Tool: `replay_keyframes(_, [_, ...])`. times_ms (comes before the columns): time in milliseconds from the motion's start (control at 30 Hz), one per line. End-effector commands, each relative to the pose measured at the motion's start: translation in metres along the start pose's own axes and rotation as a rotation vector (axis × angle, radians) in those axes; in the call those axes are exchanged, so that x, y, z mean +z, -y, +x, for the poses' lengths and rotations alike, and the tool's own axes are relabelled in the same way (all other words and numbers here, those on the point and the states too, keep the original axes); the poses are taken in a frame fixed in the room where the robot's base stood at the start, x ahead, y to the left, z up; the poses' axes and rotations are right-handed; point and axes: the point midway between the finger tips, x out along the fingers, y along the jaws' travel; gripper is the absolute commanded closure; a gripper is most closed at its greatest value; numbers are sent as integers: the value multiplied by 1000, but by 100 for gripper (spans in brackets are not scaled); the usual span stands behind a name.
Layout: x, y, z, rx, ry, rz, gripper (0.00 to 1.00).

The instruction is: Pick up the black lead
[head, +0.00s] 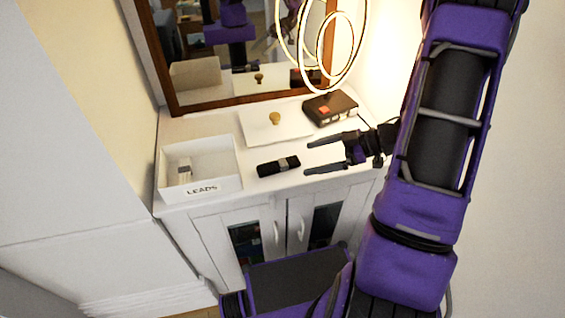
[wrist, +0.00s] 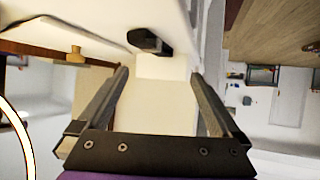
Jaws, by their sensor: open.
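The black lead (head: 278,166) is a dark bundle with a grey band, lying on the white cabinet top, in the head view. In the wrist view a dark bundle (wrist: 148,41) shows beyond the fingertips, near the top centre. My gripper (head: 308,157) is open and empty, just right of the lead, with its fingers pointing left toward it. It also shows in the wrist view (wrist: 160,74), its two fingers apart. A white box labelled LEADS (head: 201,188) stands at the left of the cabinet top, with a pale banded item (head: 179,169) inside.
A white panel with a brass knob (head: 275,118) lies behind the lead. A dark box with an orange patch (head: 330,108) and a ring lamp (head: 327,45) stand at the back right. A framed mirror (head: 245,102) rises behind. The front strip of cabinet top is clear.

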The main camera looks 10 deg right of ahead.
Motion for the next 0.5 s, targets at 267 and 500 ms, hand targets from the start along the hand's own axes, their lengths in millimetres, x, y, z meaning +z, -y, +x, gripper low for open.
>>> replay_keyframes(267, [1, 0, 46, -2, 1, -1, 0])
replay_keyframes(500, [3, -3, 59, 0, 3, -1, 0])
